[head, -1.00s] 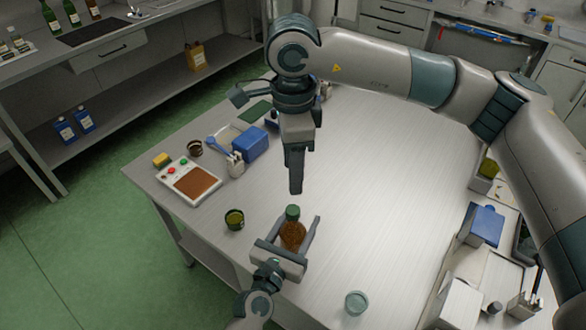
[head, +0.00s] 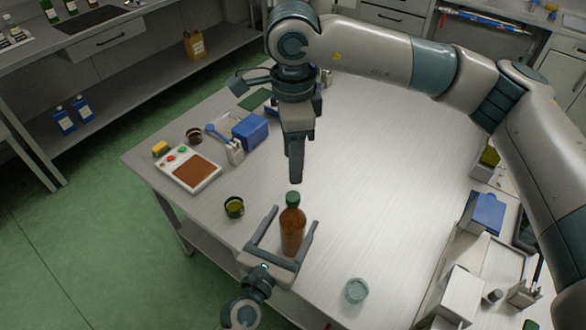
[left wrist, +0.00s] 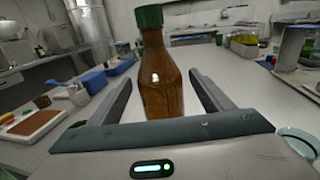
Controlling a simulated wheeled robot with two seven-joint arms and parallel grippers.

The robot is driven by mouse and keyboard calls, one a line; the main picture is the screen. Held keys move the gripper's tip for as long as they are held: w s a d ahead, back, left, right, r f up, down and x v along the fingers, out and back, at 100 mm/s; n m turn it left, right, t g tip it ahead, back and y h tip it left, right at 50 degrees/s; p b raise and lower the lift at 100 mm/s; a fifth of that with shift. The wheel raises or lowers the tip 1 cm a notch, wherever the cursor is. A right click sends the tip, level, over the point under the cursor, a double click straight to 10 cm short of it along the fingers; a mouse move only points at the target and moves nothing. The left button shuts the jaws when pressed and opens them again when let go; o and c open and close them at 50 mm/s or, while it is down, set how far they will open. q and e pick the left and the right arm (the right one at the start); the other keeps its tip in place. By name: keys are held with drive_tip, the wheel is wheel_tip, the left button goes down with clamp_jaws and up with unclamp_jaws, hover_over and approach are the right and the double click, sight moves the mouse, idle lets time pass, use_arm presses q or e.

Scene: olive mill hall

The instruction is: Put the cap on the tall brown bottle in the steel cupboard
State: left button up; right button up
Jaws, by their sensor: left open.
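The tall brown bottle (head: 292,232) stands upright on the steel table (head: 385,215) near its front edge. A dark green cap (head: 292,197) sits on its neck. My left gripper (head: 281,226) is open, with a finger on either side of the bottle. In the left wrist view the bottle (left wrist: 161,85) and its cap (left wrist: 149,16) rise between the spread fingers, with gaps on both sides. My right gripper (head: 296,180) points down above the table, behind the bottle. Its fingers overlap, so I cannot tell its opening. I cannot pick out the steel cupboard.
A small green-brown jar (head: 234,207) stands left of the bottle and a glass jar (head: 356,290) to its right. A scale (head: 190,170), a blue box (head: 250,131) and a blue scoop (head: 215,131) are at the table's left. The middle is clear.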

wheel_tip(320, 180, down, 3)
drive_tip(key=b, duration=0.2)
drive_tip(key=shift+f+b, duration=0.1)
drive_tip(key=shift+b, duration=0.3)
use_arm(q)
drive_tip(key=v, duration=1.2)
drive_tip(key=shift+s, duration=0.2)
use_arm(e)
drive_tip(key=shift+f, duration=0.15)
use_arm(q)
drive_tip(key=shift+a+r, duration=0.1)
drive_tip(key=shift+r, duration=0.1)
